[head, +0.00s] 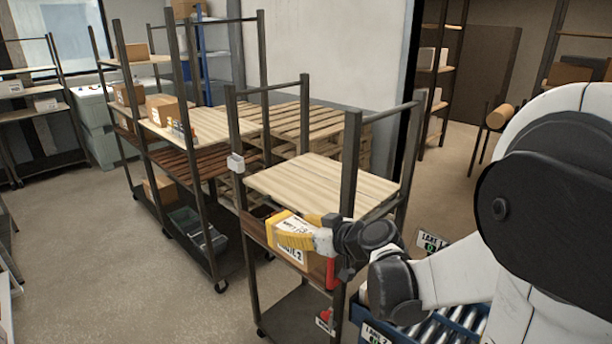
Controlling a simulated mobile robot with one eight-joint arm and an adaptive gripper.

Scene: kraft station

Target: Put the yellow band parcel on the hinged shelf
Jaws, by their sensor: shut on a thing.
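The yellow band parcel (290,253) is a brown box with a yellow band across its upper left and white labels on its front. My gripper (318,238) is shut on its right side, and the fingertips partly hide against it. The parcel is at the front of a dark-framed rack, just below the level of its pale wooden shelf (318,183). A dark brown board (254,226) of the rack shows behind the parcel. I cannot tell from this view which board is hinged, or whether the parcel touches one.
The pale shelf is bare, between dark posts (350,160). A blue-sided roller conveyor (455,325) is at the lower right. A taller rack with boxes (162,108) stands to the left, stacked pallets (295,122) behind. The floor at left (90,230) is clear.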

